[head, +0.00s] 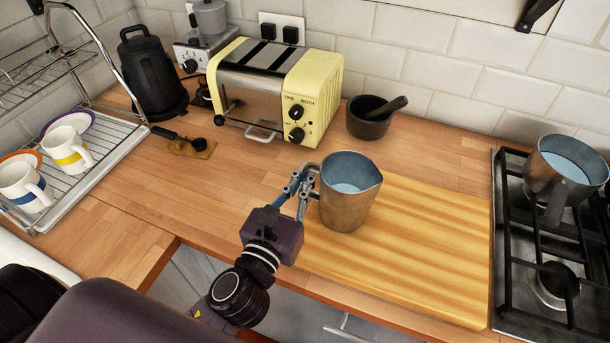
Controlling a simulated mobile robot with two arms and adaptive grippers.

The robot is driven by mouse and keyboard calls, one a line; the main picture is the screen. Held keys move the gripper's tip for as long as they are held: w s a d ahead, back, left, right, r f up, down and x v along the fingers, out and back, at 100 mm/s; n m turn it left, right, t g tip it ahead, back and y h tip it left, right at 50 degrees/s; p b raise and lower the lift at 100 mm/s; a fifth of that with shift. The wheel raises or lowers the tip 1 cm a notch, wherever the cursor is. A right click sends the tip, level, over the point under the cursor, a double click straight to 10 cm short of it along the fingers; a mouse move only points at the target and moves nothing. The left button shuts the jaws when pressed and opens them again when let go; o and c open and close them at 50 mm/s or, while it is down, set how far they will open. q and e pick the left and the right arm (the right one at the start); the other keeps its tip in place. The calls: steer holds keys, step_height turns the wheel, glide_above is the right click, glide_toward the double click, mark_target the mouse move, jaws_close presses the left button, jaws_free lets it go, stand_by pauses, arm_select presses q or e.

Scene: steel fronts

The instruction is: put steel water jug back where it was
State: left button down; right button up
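A steel water jug (347,205) stands upright, with a bluish-looking inside, at the left part of the striped wooden board (425,250). A pouring lip shows at its right rim. My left gripper (307,183) is at the jug's left side, its fingers at the handle. The fingers cover most of the handle, so I cannot tell whether they are closed on it or just around it. My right gripper is not in view.
A gas hob (512,255) borders the board on the right. A dark mortar with pestle (369,122), a yellow toaster (322,95) and a black kettle (149,72) stand along the wall. A dish rack (106,160) holds mugs at the left. Counter between rack and board is mostly clear.

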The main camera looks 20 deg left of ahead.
arm_select(q)
steer(key=c, duration=2.6)
jaws_free()
steer(key=shift+f, duration=0.15)
steer(key=o, duration=0.4)
steer(key=shift+o, duration=0.2)
steer(key=shift+s+r, duration=0.1)
steer(key=shift+r, duration=0.1)
steer(key=shift+s+f, duration=0.2)
steer(key=shift+s, duration=0.1)
steer(key=s+b, duration=0.1)
steer(key=s, duration=1)
steer(key=shift+s+a+r, duration=0.15)
steer(key=shift+a+r, duration=0.05)
